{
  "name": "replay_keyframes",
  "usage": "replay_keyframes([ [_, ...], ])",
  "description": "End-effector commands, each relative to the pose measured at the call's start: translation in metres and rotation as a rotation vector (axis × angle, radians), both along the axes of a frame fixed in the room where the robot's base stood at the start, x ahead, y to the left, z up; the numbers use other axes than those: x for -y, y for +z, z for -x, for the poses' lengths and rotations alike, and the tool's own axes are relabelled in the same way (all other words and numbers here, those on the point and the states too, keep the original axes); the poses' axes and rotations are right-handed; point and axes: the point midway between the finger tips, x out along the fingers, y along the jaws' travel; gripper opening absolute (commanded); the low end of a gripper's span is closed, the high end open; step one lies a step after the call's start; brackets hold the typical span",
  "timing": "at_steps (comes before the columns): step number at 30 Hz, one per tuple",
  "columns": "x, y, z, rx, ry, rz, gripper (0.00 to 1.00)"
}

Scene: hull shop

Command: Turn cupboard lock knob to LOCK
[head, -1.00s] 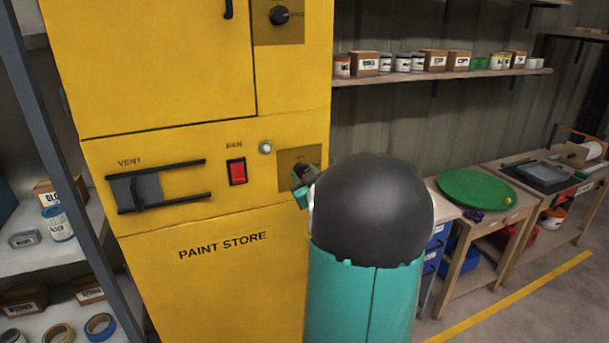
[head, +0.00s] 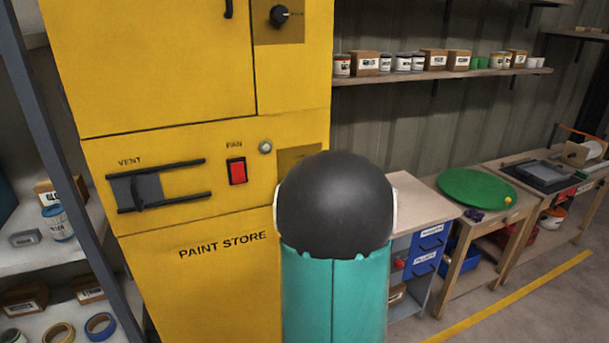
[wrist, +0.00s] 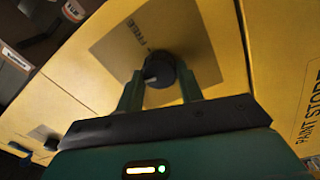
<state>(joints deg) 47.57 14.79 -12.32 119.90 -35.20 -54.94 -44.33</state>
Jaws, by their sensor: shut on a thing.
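In the wrist view my gripper (wrist: 160,80) is shut on a dark round knob (wrist: 160,66), with one finger on each side of it. The knob sits on a dull plate (wrist: 118,47) on the yellow cupboard. The plate has lettering that looks like "FREE" above the knob. A pale mark shows on the knob's lower left edge; a LOCK label is not visible. In the head view, my black and teal arm hides my gripper, this knob and most of its plate (head: 293,158) on the yellow cupboard (head: 215,285).
Another dark knob (head: 279,16) is higher on the cupboard. A red fan switch (head: 237,171), a round pale button (head: 265,147) and a vent slider (head: 140,190) are left of my arm.

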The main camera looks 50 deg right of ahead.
Motion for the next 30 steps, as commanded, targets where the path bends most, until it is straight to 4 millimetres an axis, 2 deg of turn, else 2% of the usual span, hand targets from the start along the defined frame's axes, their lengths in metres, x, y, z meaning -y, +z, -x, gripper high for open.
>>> replay_keyframes([
  [9,0.0000,-0.0003,0.0004,-0.062,0.000,0.105,0.14],
  [24,0.0005,-0.0004,0.0008,-0.074,-0.001,0.123,0.14],
  [25,0.0005,-0.0004,0.0008,-0.074,-0.001,0.123,0.39],
  [28,0.0004,-0.0004,0.0008,-0.073,-0.001,0.123,0.58],
  [30,0.0003,-0.0003,0.0007,-0.074,-0.001,0.123,0.58],
])
